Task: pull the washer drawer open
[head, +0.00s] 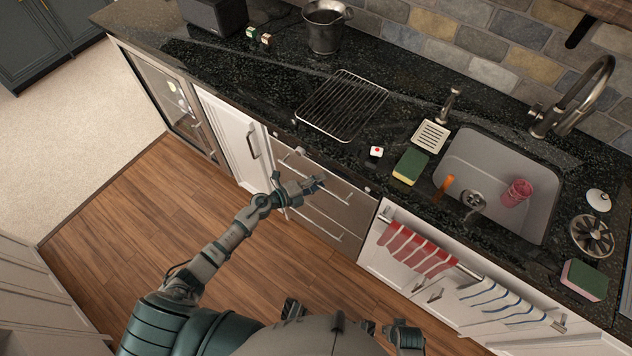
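The washer drawer is a stainless-steel unit (335,208) under the dark counter, between a white cabinet door and the sink cabinet. Its front shows an upper bar handle (338,197) and a lower bar handle (322,230). The drawer fronts look flush with the cabinets. My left gripper (316,183) is in front of the upper part of the unit, near the upper handle, and covers part of it. Its fingers are small here, and I cannot tell whether they are apart or touch the handle. My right gripper is not clearly seen.
A wire rack (343,106), a metal bucket (325,28) and a green sponge (410,166) are on the counter above. Striped towels (418,250) hang on the sink cabinet at right. The wooden floor (130,240) left of my arm is clear.

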